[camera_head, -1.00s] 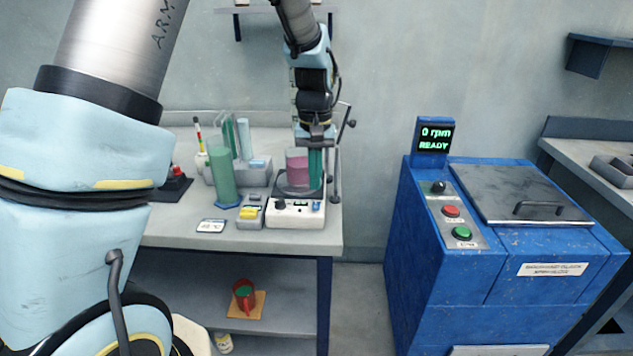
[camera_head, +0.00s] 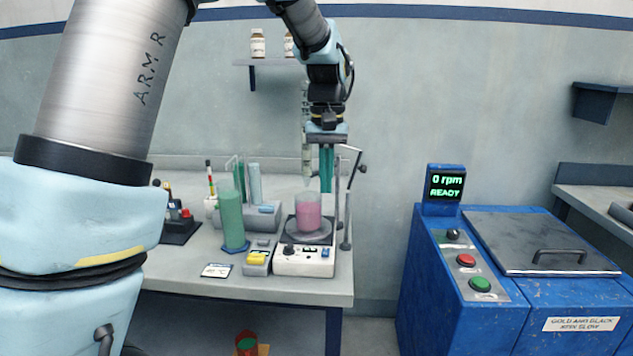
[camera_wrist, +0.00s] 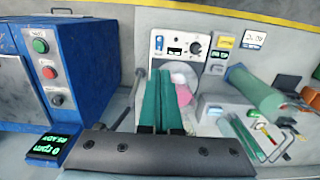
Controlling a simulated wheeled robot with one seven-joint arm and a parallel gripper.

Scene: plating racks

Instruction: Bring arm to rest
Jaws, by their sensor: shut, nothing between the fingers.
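My gripper (camera_head: 326,188) hangs pointing down above the bench, with its green fingers shut together and nothing between them. In the head view it is just above and right of a beaker of pink liquid (camera_head: 309,212), which stands on a white hotplate stirrer (camera_head: 304,260). In the wrist view the green fingers (camera_wrist: 162,100) lie side by side, and the pink beaker (camera_wrist: 183,95) shows partly behind them. The fingers look apart from the beaker.
A metal stand rod (camera_head: 347,215) rises close right of my gripper. A tall green cylinder (camera_head: 232,220) stands left of the stirrer on the bench (camera_head: 180,273). A blue machine (camera_head: 420,265) with a closed lid stands right. A wall shelf (camera_head: 262,62) holds bottles.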

